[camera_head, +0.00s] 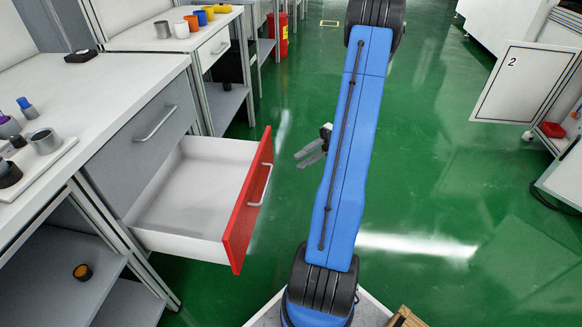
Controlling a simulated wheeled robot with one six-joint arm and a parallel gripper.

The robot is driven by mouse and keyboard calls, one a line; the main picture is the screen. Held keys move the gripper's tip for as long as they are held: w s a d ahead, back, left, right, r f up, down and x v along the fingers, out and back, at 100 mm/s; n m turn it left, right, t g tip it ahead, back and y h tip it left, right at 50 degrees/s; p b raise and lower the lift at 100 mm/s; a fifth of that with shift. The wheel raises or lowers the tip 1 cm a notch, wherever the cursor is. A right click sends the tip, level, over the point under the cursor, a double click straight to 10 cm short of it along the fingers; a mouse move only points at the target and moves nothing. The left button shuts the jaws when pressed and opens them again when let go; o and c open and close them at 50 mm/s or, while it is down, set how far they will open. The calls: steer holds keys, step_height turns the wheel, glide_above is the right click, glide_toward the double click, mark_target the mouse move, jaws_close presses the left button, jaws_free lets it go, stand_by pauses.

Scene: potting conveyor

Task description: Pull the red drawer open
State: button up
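The red drawer (247,210) stands well out from the left bench, with its white inside showing empty. Its red front carries a pale bar handle (261,186). My gripper (309,155) is to the right of the red front, apart from the handle. Its two grey fingers point left with a gap between them and nothing in the gap. My blue arm hides part of the gripper's wrist.
Above the red drawer is a shut grey drawer (140,140). The bench top (105,95) bears a tray (42,165) with small pots. Green floor (430,170) lies clear to the right.

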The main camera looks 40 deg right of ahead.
steer(key=shift+s+d+r, duration=0.15)
steer(key=shift+d, duration=0.8)
steer(key=shift+s+d+r, duration=0.1)
steer(key=shift+s+d, duration=0.05)
steer(key=shift+d, duration=0.75)
steer(key=a+r+n+g+h, duration=0.15)
steer(key=a+r+h, duration=0.35)
steer(key=a, duration=0.5)
steer(key=a+r+n+g+h, duration=0.1)
steer(key=a+r+g+h, duration=0.25)
steer(key=a+r, duration=0.45)
steer(key=s+a+r+t+h, duration=0.2)
steer(key=s+a+t+h, duration=0.1)
steer(key=a, duration=0.4)
steer(key=s+a+r+t+h, duration=0.3)
steer(key=s+a+t+h, duration=0.1)
steer(key=s+a, duration=0.3)
steer(key=shift+s+a+r+n+t+h, duration=0.25)
steer(key=shift+n+t+h, duration=0.1)
steer(key=shift+n, duration=0.1)
steer(key=shift+a, duration=0.1)
